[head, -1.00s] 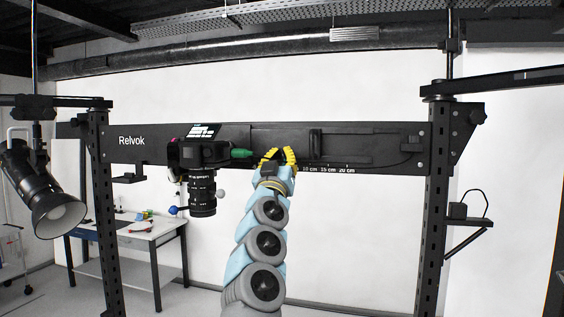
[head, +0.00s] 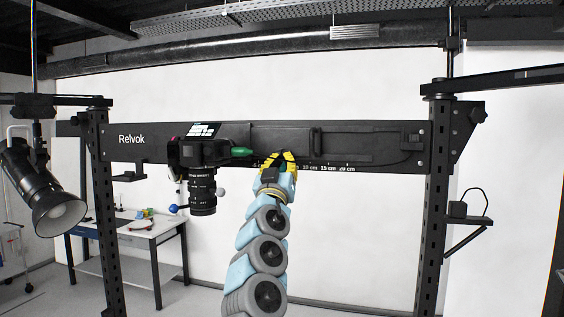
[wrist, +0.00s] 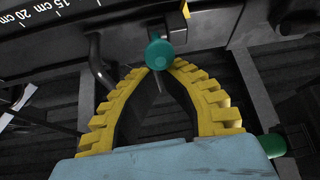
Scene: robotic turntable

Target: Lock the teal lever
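The teal lever's round knob (wrist: 160,54) shows at the top centre of the wrist view, right at my fingertips. In the head view it is hidden behind my gripper (head: 281,155), which is up against the black beam. In the wrist view the two yellow fingers of my gripper (wrist: 161,67) lean inward. Their tips close in on both sides of the knob and appear to hold it. A separate green handle (head: 241,152) sticks out to the left of my gripper; it also shows at the lower right of the wrist view (wrist: 272,146).
The black beam (head: 350,130) carries a centimetre scale beside my gripper. A black camera-like unit (head: 201,190) with a blue and a pale knob hangs just left. Upright posts (head: 435,200) stand at both sides. A spotlight hangs far left, and a white table stands behind.

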